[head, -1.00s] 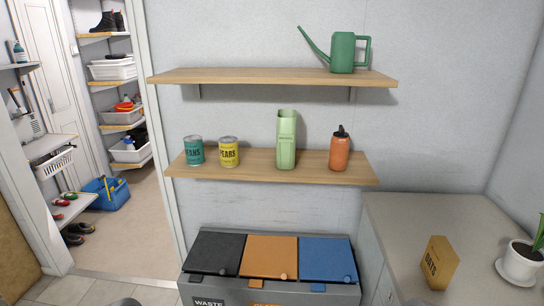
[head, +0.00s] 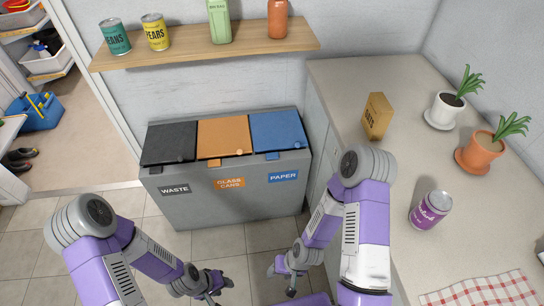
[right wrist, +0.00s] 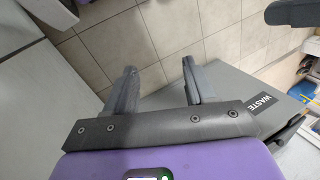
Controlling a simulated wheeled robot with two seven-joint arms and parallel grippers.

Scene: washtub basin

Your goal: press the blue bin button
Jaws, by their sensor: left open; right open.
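The grey bin unit (head: 235,199) stands against the wall below the shelf, with a black, an orange and a blue lid. The blue lid (head: 277,130) is the right one, shut, above the PAPER label (head: 283,176). A small round blue button (head: 297,145) shows at its front right corner. My left gripper (head: 221,290) is open and empty, low in front of the bins. My right gripper (head: 281,281) is open and empty, low in front of the bins' right part; in the right wrist view its fingers (right wrist: 158,88) are apart over floor tiles. Neither touches the bins.
A counter (head: 345,82) on the right holds an oats box (head: 377,116), two potted plants, a purple can (head: 430,210) and a checked cloth (head: 485,291). The shelf (head: 205,46) with cans and bottles hangs above the bins. The floor before the bins is clear.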

